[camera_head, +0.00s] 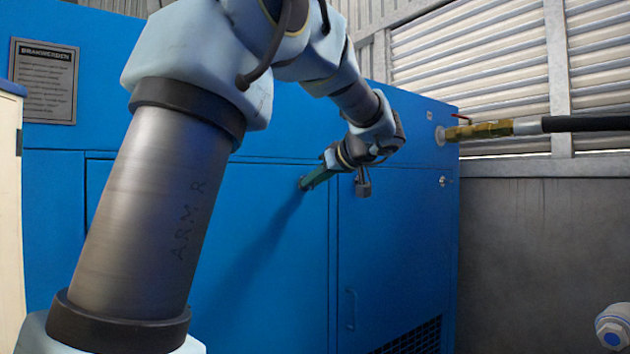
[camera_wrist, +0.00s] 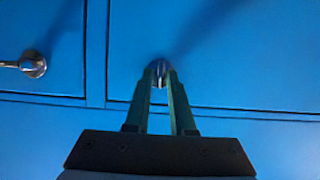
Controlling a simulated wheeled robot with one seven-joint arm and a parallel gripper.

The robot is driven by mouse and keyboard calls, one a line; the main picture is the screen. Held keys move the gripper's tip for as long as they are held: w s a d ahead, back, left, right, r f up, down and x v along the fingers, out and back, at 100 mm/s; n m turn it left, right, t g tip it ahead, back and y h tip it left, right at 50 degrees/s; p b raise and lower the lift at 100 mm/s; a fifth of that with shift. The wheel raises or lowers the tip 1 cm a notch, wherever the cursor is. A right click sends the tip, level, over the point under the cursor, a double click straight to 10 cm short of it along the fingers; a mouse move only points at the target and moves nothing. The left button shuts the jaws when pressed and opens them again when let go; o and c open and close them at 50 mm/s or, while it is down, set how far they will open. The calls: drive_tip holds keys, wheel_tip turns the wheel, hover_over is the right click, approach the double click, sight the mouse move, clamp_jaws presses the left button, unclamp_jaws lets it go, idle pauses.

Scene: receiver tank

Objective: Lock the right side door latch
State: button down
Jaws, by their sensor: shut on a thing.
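My gripper (camera_wrist: 160,95) is shut on a small metal door latch (camera_wrist: 158,68), seen between its fingertips in the wrist view. In the head view my gripper (camera_head: 304,184) reaches the upper right corner of the large left blue door (camera_head: 270,260); the latch there is mostly hidden. The narrower right blue door (camera_head: 395,250) is beside it, across a thin seam. The held latch's angle is too blurred to tell.
A small metal fitting (camera_head: 443,181) is at the right door's far upper corner. A brass valve (camera_head: 478,130) with a black hose sticks out above it. The right door has a blue handle (camera_head: 350,310). A grey wall (camera_head: 550,240) stands right. A pale cabinet (camera_head: 10,200) edges the left.

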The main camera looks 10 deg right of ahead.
idle(0.6)
drive_tip(key=m+y+b, duration=0.1)
drive_tip(key=m+y, duration=0.1)
drive_tip(key=m, duration=0.1)
drive_tip(key=m+y+b, duration=0.1)
drive_tip(key=m+y, duration=0.1)
drive_tip(key=m, duration=0.1)
drive_tip(key=d+m+g+y+b, duration=0.1)
drive_tip(key=m+y, duration=0.1)
drive_tip(key=m, duration=0.1)
drive_tip(key=shift+w+f+m, duration=0.2)
drive_tip(key=shift+f+m, duration=0.2)
drive_tip(key=shift+f+m+t+y, duration=0.15)
drive_tip(key=shift+m+y, duration=0.25)
drive_tip(key=shift+m, duration=0.45)
drive_tip(key=shift+m+t+y, duration=0.15)
drive_tip(key=shift+m+y, duration=0.25)
drive_tip(key=shift+m, duration=0.45)
drive_tip(key=c, duration=0.9)
unclamp_jaws()
drive_tip(key=shift+c, duration=0.2)
